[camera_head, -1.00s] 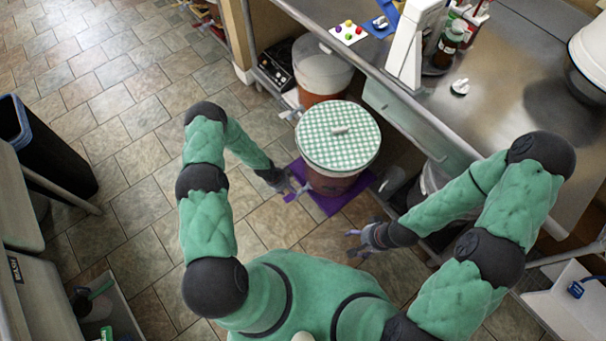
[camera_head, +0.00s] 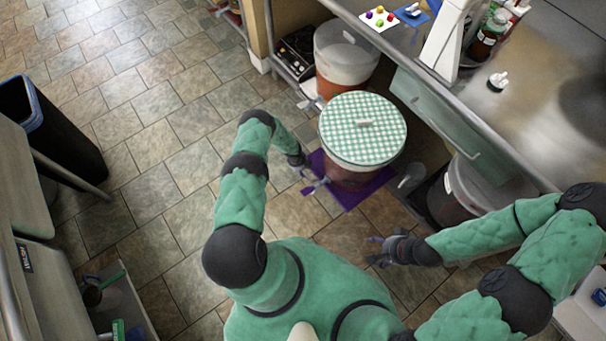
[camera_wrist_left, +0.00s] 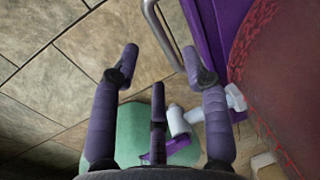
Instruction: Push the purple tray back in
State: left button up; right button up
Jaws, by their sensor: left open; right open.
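The purple tray (camera_head: 352,200) lies low beside the counter and sticks out over the floor. A bucket with a green-and-white checkered cover (camera_head: 363,130) stands on it. My left gripper (camera_head: 314,186) is at the tray's near left edge, open. In the left wrist view, the purple tray (camera_wrist_left: 208,40) is at upper right, and its metal handle (camera_wrist_left: 160,25) runs between the open fingertips of my left gripper (camera_wrist_left: 161,60). I cannot tell whether they touch. The bucket's reddish side (camera_wrist_left: 285,75) and white tap (camera_wrist_left: 202,113) are close on the right. My right gripper (camera_head: 376,252) is open and empty above the floor.
Another bucket (camera_head: 345,62) stands behind under the counter, and a lidded one (camera_head: 475,190) stands to the right. The metal counter (camera_head: 530,110) overhangs at right. A black bin (camera_head: 50,130) stands at left. The tiled floor (camera_head: 150,190) between is clear.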

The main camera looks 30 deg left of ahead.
pick_arm(q)
jog(key=f+b, duration=0.2)
jog(key=f, duration=0.1)
jog(key=f+b, duration=0.1)
jog(key=f, duration=0.1)
jog(key=shift+w+d, duration=0.2)
jog(key=shift+w, duration=0.2)
jog(key=shift+r, duration=0.1)
grip_shut()
